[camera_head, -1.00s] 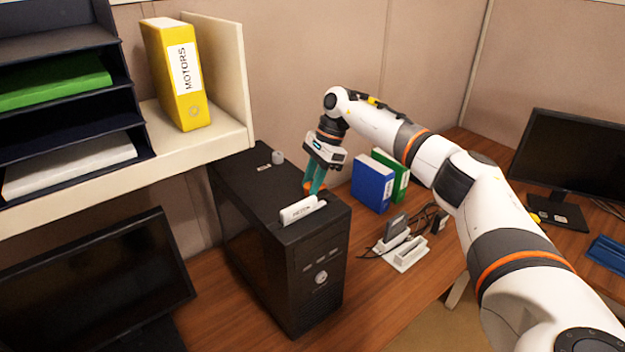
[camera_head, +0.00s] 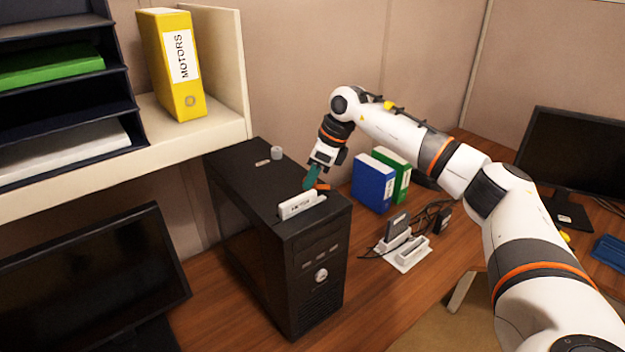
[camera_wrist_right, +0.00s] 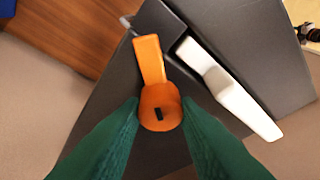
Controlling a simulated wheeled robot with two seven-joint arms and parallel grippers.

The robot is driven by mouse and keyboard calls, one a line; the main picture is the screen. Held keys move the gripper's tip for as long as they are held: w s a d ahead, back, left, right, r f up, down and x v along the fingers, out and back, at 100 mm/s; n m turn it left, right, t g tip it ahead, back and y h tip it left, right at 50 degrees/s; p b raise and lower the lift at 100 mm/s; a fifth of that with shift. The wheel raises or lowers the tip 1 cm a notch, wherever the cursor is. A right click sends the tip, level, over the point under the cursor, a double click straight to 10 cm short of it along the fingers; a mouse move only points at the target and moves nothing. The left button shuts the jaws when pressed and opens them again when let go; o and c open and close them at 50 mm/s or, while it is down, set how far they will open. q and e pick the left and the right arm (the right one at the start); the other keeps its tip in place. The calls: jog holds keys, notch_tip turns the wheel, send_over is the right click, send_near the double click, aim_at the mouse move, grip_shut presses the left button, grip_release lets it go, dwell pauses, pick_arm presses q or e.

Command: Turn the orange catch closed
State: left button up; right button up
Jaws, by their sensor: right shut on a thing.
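The orange catch (camera_wrist_right: 152,62) sits on the top of the black computer tower (camera_head: 262,205), beside a white labelled cartridge (camera_wrist_right: 228,88) standing in a slot. In the right wrist view the catch has a round hub with a dark mark and one straight arm, which points away from the hub toward the tower's edge. My right gripper (camera_wrist_right: 160,118) has its green fingers on either side of the hub and is shut on it. In the head view the right gripper (camera_head: 311,184) is tilted over the tower top, with a little orange showing beside it. My left gripper is out of view.
A shelf with a yellow binder (camera_head: 180,65) stands left of the tower. Blue (camera_head: 373,184) and green binders stand behind it to the right. A white dock (camera_head: 408,252) with cables lies on the desk. A monitor (camera_head: 90,280) is at the lower left.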

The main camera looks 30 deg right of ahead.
jog(key=m+h+b, duration=0.1)
jog(key=m, duration=0.1)
jog(key=m+t+h+b, duration=0.1)
jog(key=m, duration=0.2)
jog(key=shift+a+r+m, duration=0.1)
jog(key=shift+a+m, duration=0.05)
jog(key=shift+m, duration=0.15)
jog(key=shift+a+r+m+h+b, duration=0.1)
jog(key=shift+m+h+b, duration=0.4)
jog(key=shift+m, duration=0.6)
jog(key=shift+r+m+h+b, duration=0.1)
jog(key=shift+m+h+b, duration=0.35)
jog(key=shift+m, duration=0.65)
jog(key=o, duration=0.6)
jog(key=shift+o, duration=0.5)
jog(key=shift+s+f, duration=0.1)
